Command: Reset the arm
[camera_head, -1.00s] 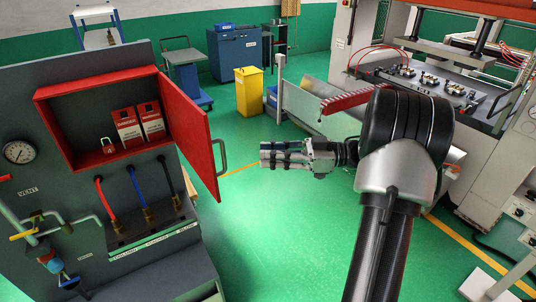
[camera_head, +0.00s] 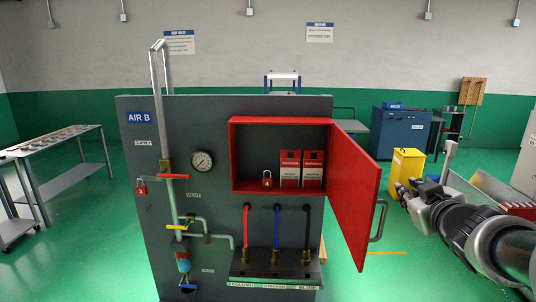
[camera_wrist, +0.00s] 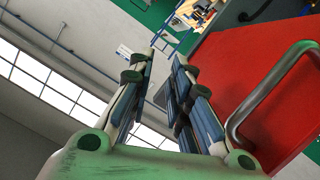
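My gripper (camera_head: 406,187) is at the right of the head view, to the right of the red cabinet door (camera_head: 354,190) and its grey handle (camera_head: 378,221). In the wrist view, my gripper's two fingers (camera_wrist: 165,62) point up the picture with a narrow gap between them. Nothing is held in that gap. The red door (camera_wrist: 265,75) fills the right of the wrist view, with its handle (camera_wrist: 262,95) beside the right finger. The fingers look apart from the handle. The door stands open at the right side of the red box (camera_head: 240,185).
The box holds a red padlock (camera_head: 267,178) and two red-and-white tags (camera_head: 290,168). A grey panel (camera_head: 150,215) carries a gauge (camera_head: 203,161), pipes and hoses. A second padlock (camera_head: 141,191) hangs at its left. A yellow bin (camera_head: 405,163) stands behind my gripper. Green floor is clear at lower left.

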